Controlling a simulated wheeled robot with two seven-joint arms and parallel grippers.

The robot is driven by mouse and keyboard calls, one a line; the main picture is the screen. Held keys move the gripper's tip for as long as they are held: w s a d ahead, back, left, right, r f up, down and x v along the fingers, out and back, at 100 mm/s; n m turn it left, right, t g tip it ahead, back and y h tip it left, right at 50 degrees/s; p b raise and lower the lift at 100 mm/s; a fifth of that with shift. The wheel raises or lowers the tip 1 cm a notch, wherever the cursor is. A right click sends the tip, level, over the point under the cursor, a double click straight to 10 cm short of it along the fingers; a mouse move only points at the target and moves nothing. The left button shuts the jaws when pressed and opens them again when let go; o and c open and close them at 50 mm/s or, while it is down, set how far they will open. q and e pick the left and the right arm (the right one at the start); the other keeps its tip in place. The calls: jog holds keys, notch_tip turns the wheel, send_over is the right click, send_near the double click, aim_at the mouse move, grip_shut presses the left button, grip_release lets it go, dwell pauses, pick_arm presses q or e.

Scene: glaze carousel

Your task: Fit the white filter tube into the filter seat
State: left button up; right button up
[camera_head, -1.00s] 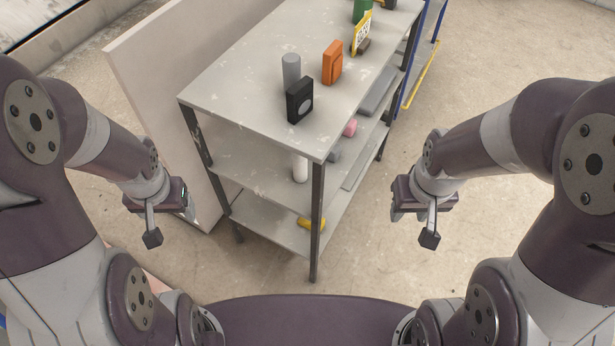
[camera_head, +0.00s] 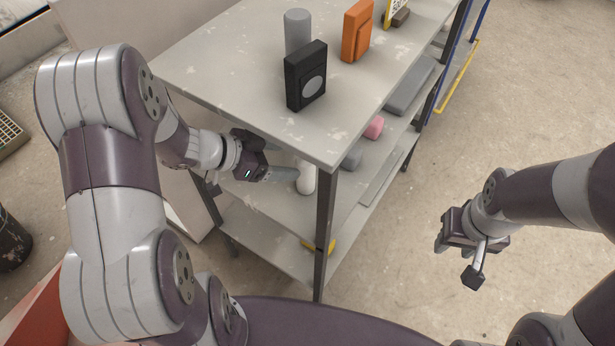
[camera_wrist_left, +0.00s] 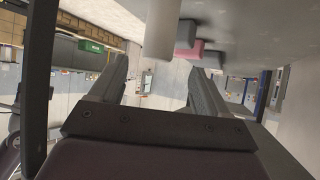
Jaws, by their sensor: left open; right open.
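The white filter tube (camera_head: 306,177) stands upright on the middle shelf, near the front post. In the left wrist view the tube (camera_wrist_left: 162,28) hangs from the top, as the picture is upside down. My left gripper (camera_head: 288,174) is open, reaching in under the top shelf from the left, its fingers close beside the tube. In the wrist view (camera_wrist_left: 158,70) the tube's end lies between the finger lines; whether they touch it I cannot tell. My right gripper (camera_head: 450,238) is open and empty over the floor at the right. I cannot identify the filter seat.
On the top shelf (camera_head: 230,75) stand a grey cylinder (camera_head: 297,32), a black box (camera_head: 306,78) and an orange box (camera_head: 357,32). A pink block (camera_head: 374,127) and grey blocks lie on the middle shelf. The front post (camera_head: 325,225) is close to the tube. Floor at right is clear.

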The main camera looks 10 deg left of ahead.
aim_at(298, 162)
pick_arm(q)
jog(key=b+x, duration=0.2)
jog(key=x, duration=0.1)
jog(key=b+x, duration=0.1)
jog(key=x, duration=0.1)
jog(key=shift+s+d+f, duration=0.1)
jog(key=shift+s+f, duration=0.05)
jog(key=shift+f, duration=0.25)
jog(key=shift+d, duration=0.1)
jog(key=shift+r, duration=0.1)
jog(key=c, duration=1.1)
jog(key=shift+c, duration=0.2)
jog(key=shift+r, duration=0.1)
